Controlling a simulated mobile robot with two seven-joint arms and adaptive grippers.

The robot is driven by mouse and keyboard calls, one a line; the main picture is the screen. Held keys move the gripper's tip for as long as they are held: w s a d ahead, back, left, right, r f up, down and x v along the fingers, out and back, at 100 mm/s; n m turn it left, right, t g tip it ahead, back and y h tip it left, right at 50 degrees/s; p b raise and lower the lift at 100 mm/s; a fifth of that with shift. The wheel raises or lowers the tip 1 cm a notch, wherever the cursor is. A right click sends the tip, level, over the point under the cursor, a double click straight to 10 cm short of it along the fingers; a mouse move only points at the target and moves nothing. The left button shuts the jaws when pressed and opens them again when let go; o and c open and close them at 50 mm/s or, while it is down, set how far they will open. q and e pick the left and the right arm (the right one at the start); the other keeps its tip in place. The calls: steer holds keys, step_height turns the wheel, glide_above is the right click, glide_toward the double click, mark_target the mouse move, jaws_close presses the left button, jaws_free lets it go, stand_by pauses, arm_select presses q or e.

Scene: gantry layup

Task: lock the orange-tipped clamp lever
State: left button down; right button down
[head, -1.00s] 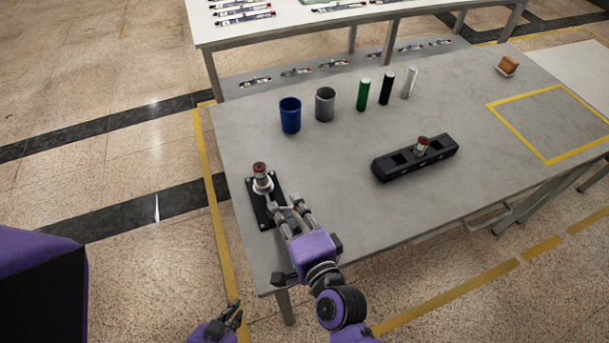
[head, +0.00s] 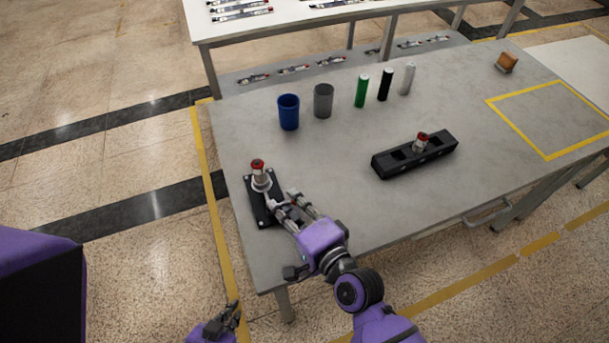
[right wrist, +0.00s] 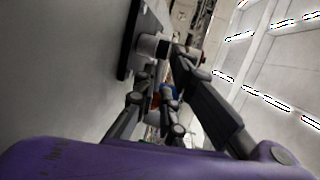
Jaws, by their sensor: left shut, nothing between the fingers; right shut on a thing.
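The clamp stands on a black base plate (head: 252,208) at the near left corner of the table in the head view. A pale round fitting with a red-capped cylinder (head: 258,168) rises upright from it. My right gripper (head: 283,206) is at the plate's right side, shut on the clamp lever (head: 270,200), which is mostly hidden by the fingers. The orange tip is hard to make out; a small orange patch (right wrist: 155,99) shows between the fingers in the right wrist view. My left gripper (head: 232,313) is shut and empty, off the table's near left side.
A black block (head: 390,166) with sockets holds another red-capped part. A blue cup (head: 289,113), a grey cup (head: 323,101) and green, black and white cylinders stand at the back. A yellow-outlined area (head: 545,160) lies right.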

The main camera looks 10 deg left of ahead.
steer(key=shift+s+f, duration=0.1)
steer(key=shift+f, duration=0.1)
steer(key=c, duration=2.1)
jaws_free()
steer(key=shift+d+r, duration=0.1)
steer(key=shift+d, duration=0.05)
steer(key=v, duration=1.1)
steer(key=shift+s+d+r, duration=0.1)
steer(key=shift+s+d, duration=0.1)
steer(key=shift+s, duration=0.1)
